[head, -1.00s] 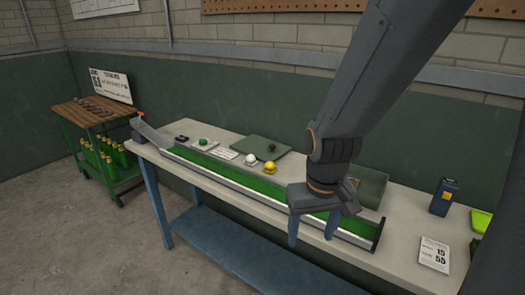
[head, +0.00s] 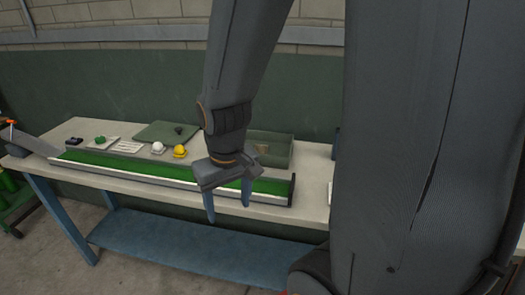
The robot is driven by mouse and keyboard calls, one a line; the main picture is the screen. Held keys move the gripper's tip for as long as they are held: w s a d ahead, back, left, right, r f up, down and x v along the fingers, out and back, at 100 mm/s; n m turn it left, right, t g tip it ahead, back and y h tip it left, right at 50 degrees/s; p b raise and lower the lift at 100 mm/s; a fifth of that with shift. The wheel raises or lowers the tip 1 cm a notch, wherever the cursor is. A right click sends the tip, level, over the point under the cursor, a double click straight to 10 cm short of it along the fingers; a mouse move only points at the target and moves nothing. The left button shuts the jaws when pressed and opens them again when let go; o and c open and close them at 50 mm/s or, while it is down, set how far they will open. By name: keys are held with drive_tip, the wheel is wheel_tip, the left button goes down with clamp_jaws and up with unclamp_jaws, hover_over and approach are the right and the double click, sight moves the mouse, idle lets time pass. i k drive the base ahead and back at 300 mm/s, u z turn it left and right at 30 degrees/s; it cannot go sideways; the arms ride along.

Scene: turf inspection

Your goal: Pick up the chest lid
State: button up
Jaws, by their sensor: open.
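The chest lid (head: 160,132) is a flat green panel with a dark knob (head: 179,129). It lies on the back of the workbench, left of the open green chest (head: 277,150). My gripper (head: 228,215) points down with its blue fingers apart and empty. In the picture it is in front of the turf channel's right part, to the right of and nearer than the lid. My arm hides part of the chest's left side and may cover the lid's right edge.
A long turf channel (head: 130,168) with a grey ramp (head: 35,142) runs along the bench front. A white ball (head: 158,148) and a yellow ball (head: 180,152) sit between channel and lid. A printed card (head: 127,146) lies left of them. A blue shelf (head: 200,250) is below.

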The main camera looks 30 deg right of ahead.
sight(170, 135)
drive_tip(key=u, duration=1.35)
drive_tip(key=i, duration=2.2)
drive_tip(key=z, duration=3.7)
